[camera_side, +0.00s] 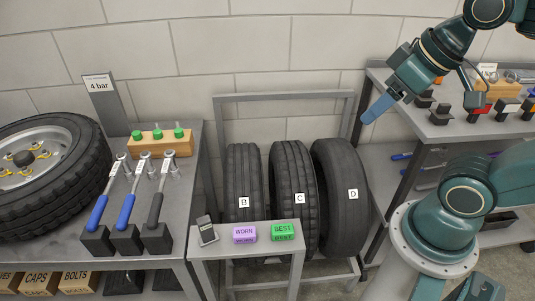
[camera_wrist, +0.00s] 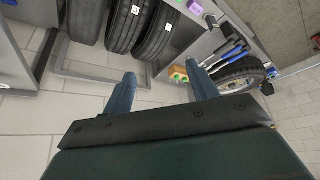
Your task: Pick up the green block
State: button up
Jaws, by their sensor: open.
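The green block (camera_side: 283,232), marked BEST, sits on the small grey table (camera_side: 212,250) in front of the tires, right of the purple block (camera_side: 244,234) marked WORN. My gripper (camera_side: 375,110) is high at the upper right of the side view, well away from the green block, with its blue fingers pointing down and left. In the wrist view my gripper (camera_wrist: 160,72) shows two blue fingers spread apart with nothing between them. The purple block (camera_wrist: 195,7) is at the top edge there; I cannot clearly make out the green block.
A dark handheld gauge (camera_side: 207,230) lies left of the blocks. Tires B (camera_side: 243,180), C (camera_side: 290,165) and D (camera_side: 340,170) stand in a rack behind. The left bench holds a wheel (camera_side: 85,165) and several wrenches. A right bench (camera_side: 440,130) holds tools. Space above the small table is clear.

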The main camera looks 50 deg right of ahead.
dwell(0.3)
jog(key=n+g, duration=0.6)
jog(key=n, duration=0.3)
send_over(283, 228)
notch_tip(283, 228, down, 27)
jog(key=shift+a+f, duration=0.2)
jog(key=shift+f, duration=4.25)
jog(key=shift+d+f, duration=0.1)
jog(key=shift+f, duration=2.5)
